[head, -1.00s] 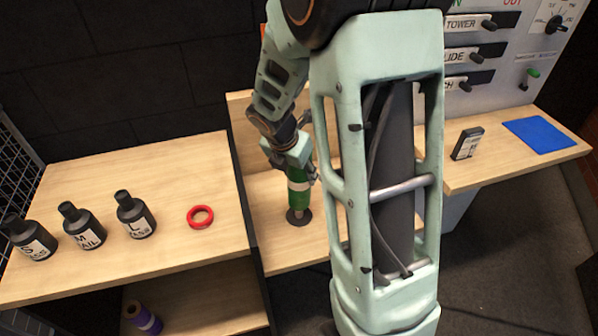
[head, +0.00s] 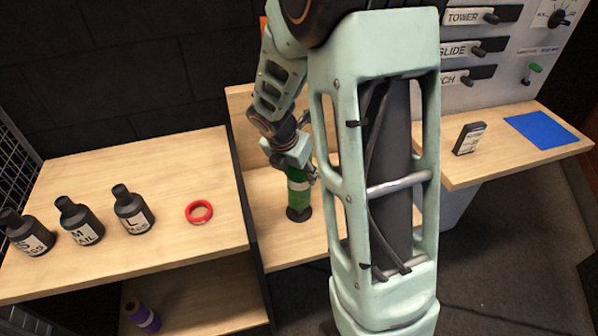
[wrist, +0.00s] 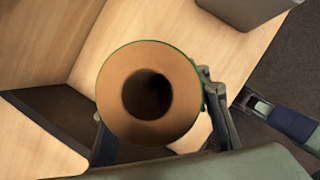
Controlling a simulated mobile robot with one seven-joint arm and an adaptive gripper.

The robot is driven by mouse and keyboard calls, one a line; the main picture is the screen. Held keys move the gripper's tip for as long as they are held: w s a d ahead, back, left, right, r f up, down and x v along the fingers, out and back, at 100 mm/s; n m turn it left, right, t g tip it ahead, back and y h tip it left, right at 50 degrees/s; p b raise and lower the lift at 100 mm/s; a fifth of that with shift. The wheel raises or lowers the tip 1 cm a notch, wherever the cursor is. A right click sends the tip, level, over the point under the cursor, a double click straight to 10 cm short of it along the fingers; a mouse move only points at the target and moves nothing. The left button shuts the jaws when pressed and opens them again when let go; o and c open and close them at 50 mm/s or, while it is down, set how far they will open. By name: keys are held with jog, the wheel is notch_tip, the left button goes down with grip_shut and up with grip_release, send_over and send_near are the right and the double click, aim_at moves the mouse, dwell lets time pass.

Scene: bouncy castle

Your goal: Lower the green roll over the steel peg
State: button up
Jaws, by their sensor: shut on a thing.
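The green roll (head: 299,192) has a pale band and stands upright in my gripper (head: 301,167). My gripper is shut on its upper part. In the wrist view I look down on the roll's brown top end (wrist: 118,105), with a dark round hole in its middle. A finger (wrist: 214,108) shows at the roll's right side. The roll's lower end is just above or at a dark round base (head: 298,215) on the low wooden shelf; I cannot tell whether they touch. The steel peg is not visible in either view.
On the left table (head: 140,250) stand several black bottles (head: 133,210) and a red ring (head: 199,211). A purple roll (head: 143,316) lies below. A right-hand shelf holds a small black box (head: 468,138) and a blue sheet (head: 541,130). A dark divider borders the low shelf.

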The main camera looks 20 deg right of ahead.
jog(key=shift+f+b, duration=0.85)
jog(key=shift+f, duration=0.5)
jog(key=shift+f+b, duration=0.7)
jog(key=shift+f, duration=0.05)
dwell(0.3)
jog(key=o, duration=1.7)
jog(key=shift+o, duration=0.2)
jog(key=shift+r, duration=0.1)
jog(key=v, duration=1.2)
